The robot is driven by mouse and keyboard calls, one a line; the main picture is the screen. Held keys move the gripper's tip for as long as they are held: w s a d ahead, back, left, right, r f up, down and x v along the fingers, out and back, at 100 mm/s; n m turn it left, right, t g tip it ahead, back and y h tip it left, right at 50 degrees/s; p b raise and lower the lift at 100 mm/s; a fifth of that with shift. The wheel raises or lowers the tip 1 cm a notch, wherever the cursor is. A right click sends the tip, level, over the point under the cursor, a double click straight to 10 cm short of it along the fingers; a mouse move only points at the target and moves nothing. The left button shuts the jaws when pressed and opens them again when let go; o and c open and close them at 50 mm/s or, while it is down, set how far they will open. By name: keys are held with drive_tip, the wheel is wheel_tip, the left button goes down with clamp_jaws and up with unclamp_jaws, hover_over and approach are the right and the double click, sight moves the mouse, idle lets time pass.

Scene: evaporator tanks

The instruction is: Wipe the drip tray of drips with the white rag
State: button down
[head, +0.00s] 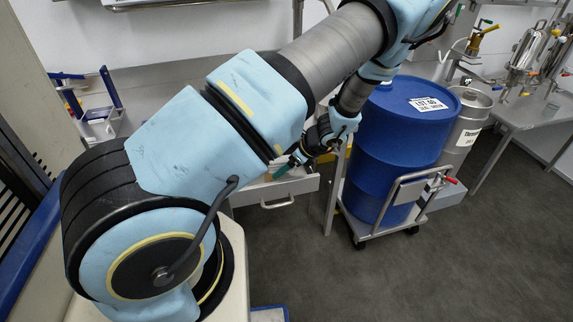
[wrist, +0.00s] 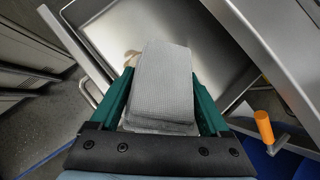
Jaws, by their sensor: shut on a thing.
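My gripper (wrist: 160,105) is shut on a folded rag (wrist: 162,75), which looks pale grey-white with a fine waffle texture. The rag sits between the two green fingers and sticks out past their tips. Beyond it in the wrist view is a shallow metal drip tray (wrist: 203,22) with raised walls. A small tan spot shows on the tray beside the rag's left edge; the rag hides part of the tray. I cannot tell whether the rag touches the tray. In the head view my gripper (head: 287,168) is small, over the pulled-out tray front (head: 275,192), largely behind my arm.
A blue drum (head: 392,150) stands on a wheeled cart (head: 400,200) just right of the tray. A steel keg (head: 468,125) is behind it. An orange-handled valve or lever (wrist: 264,127) is close on the right in the wrist view. The floor in front is clear.

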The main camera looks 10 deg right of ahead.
drive_tip(key=shift+s+a+r+b, duration=0.1)
drive_tip(key=shift+s+a+b, duration=0.15)
drive_tip(key=shift+a, duration=1.3)
drive_tip(key=shift+s+a+r+b, duration=0.15)
drive_tip(key=shift+a+b, duration=0.1)
drive_tip(key=shift+a, duration=1.3)
drive_tip(key=shift+s+a+b, duration=0.2)
drive_tip(key=shift+a+b, duration=0.05)
drive_tip(key=shift+a, duration=1.3)
wheel_tip(320, 180, up, 6)
drive_tip(key=p, duration=0.5)
drive_tip(key=shift+r, duration=0.1)
wheel_tip(320, 180, up, 3)
drive_tip(key=p, duration=0.2)
drive_tip(key=shift+p, duration=0.4)
drive_tip(key=shift+w, duration=0.1)
